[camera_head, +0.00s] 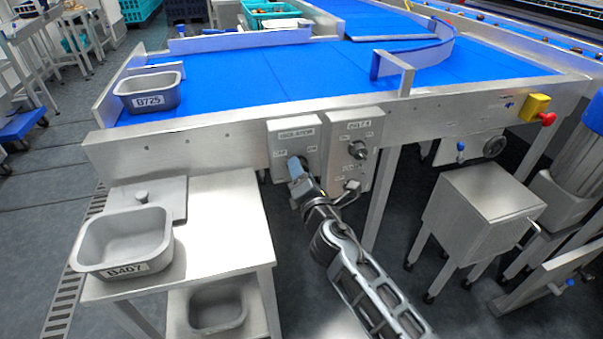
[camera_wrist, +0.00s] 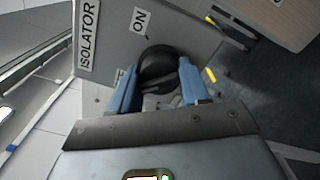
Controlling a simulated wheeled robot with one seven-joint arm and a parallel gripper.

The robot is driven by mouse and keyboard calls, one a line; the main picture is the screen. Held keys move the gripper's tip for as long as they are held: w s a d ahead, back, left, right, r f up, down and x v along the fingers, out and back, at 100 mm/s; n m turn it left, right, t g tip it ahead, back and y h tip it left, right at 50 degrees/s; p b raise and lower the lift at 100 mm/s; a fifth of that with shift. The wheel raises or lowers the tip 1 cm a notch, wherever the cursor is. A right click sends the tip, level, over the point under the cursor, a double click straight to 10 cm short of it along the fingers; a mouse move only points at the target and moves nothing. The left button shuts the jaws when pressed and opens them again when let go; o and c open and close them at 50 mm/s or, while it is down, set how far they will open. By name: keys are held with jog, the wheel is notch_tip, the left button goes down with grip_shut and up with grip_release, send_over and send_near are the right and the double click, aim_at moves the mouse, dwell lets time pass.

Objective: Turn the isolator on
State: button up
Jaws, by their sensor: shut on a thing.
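The isolator box (camera_head: 283,130) is a grey panel on the front of the conveyor frame. In the wrist view its face carries an "ISOLATOR" label (camera_wrist: 89,38) and an "ON" label (camera_wrist: 140,19). A black round rotary knob (camera_wrist: 158,66) sits on it. My gripper (camera_wrist: 160,90) has its two blue fingers on either side of the knob's grip and is shut on it. In the head view my gripper (camera_head: 296,167) reaches the box and covers the knob. The knob's exact pointing direction is hard to tell.
A second control box (camera_head: 368,135) with knobs stands just right of the isolator. A steel table (camera_head: 225,215) with a tray marked B407 (camera_head: 95,240) is at the left. A steel cabinet (camera_head: 480,205) and a red emergency button (camera_head: 547,118) are at the right.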

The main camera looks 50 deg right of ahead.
jog(key=shift+m, duration=0.3)
jog(key=m+b, duration=0.2)
jog(key=m, duration=0.1)
jog(key=shift+f, duration=0.2)
jog(key=m+b, duration=0.3)
jog(key=m, duration=0.2)
jog(key=m+b, duration=0.3)
jog(key=m, duration=0.1)
jog(key=shift+m, duration=0.4)
jog(key=m+b, duration=0.3)
jog(key=m, duration=0.1)
jog(key=shift+m, duration=0.3)
jog(key=o, duration=1.1)
jog(key=shift+r, duration=0.1)
jog(key=shift+c, duration=0.2)
